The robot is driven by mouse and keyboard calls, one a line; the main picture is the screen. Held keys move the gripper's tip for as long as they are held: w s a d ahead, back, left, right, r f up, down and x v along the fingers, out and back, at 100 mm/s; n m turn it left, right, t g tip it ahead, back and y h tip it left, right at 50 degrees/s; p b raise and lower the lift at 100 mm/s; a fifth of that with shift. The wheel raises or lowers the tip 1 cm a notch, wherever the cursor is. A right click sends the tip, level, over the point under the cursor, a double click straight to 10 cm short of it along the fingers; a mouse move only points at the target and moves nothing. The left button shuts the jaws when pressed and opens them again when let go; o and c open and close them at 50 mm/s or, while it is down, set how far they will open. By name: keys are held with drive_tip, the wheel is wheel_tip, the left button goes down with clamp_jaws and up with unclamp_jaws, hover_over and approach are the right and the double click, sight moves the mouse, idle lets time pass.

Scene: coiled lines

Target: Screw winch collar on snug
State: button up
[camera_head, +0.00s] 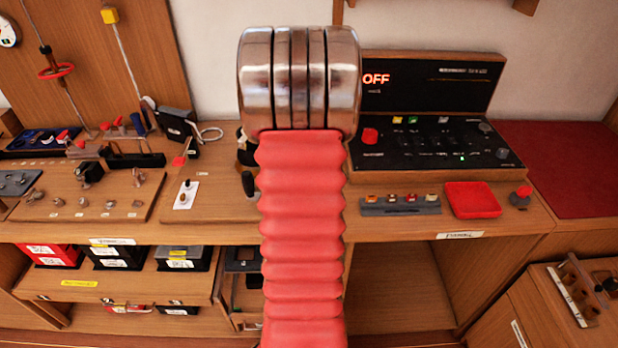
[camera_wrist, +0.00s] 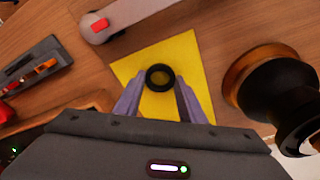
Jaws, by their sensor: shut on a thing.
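In the wrist view, the two grey-violet fingers of my gripper (camera_wrist: 159,84) are shut on a small black ring, which looks like the winch collar (camera_wrist: 160,67). Its hole faces the camera and shows a yellowish middle. The ring is over a yellow square (camera_wrist: 186,52) on the wooden top; I cannot tell whether it touches it. A dark spool-shaped body with a copper-brown rim (camera_wrist: 250,68), possibly the winch, stands just right of my gripper. In the head view my own arm hides the gripper, the ring and the yellow square.
A grey lever-like part with a red mark (camera_wrist: 100,25) lies beyond the ring. A grey tray (camera_wrist: 38,60) is at the left. In the head view, a black control panel reading OFF (camera_head: 430,140) and a red tray (camera_head: 473,200) stand right of my arm.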

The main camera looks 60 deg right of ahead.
drive_tip(key=shift+r, duration=0.4)
drive_tip(key=shift+w+r, duration=0.1)
drive_tip(key=shift+r, duration=0.95)
